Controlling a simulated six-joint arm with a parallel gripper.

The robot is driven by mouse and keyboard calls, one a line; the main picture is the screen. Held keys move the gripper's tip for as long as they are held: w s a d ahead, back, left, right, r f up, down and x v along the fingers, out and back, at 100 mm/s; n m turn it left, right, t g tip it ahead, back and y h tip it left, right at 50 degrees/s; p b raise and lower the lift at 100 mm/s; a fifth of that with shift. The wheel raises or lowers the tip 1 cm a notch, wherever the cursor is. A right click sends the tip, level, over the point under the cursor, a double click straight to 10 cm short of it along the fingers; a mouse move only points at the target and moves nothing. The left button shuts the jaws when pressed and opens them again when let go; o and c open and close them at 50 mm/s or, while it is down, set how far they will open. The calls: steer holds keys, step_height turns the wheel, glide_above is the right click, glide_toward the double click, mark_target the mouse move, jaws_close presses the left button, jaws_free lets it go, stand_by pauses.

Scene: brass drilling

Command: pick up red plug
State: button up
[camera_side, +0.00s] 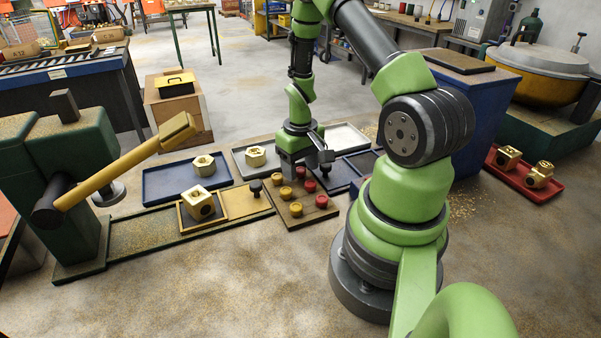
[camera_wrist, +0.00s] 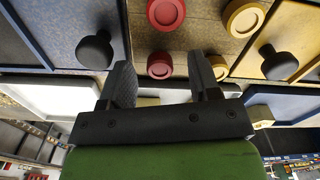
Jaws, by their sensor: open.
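Red plugs (camera_side: 310,187) and yellow plugs (camera_side: 286,193) stand in rows on a brown wooden board (camera_side: 277,205) in the side view. My gripper (camera_side: 289,165) points down over the board's far edge. In the wrist view its two dark fingers (camera_wrist: 162,78) are spread and empty. One red plug (camera_wrist: 160,65) shows between the fingertips in that picture; its height gap to them is unclear. Another red plug (camera_wrist: 165,12) lies further up, with yellow plugs (camera_wrist: 243,17) to the right. My gripper hides part of the board's far side in the side view.
Black knobs (camera_wrist: 95,50) (camera_wrist: 277,62) flank the board. A blue tray (camera_side: 160,184) with a brass nut and a lighter tray (camera_side: 345,137) lie nearby. A green press with a yellow lever (camera_side: 125,165) stands left. A red tray (camera_side: 520,178) with brass parts is right.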

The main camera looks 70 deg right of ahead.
mark_target(299, 169)
steer(key=shift+f, duration=0.15)
steer(key=c, duration=0.9)
steer(key=shift+o, duration=0.2)
step_height(299, 169, up, 13)
stand_by(0.5)
steer(key=shift+w, duration=0.1)
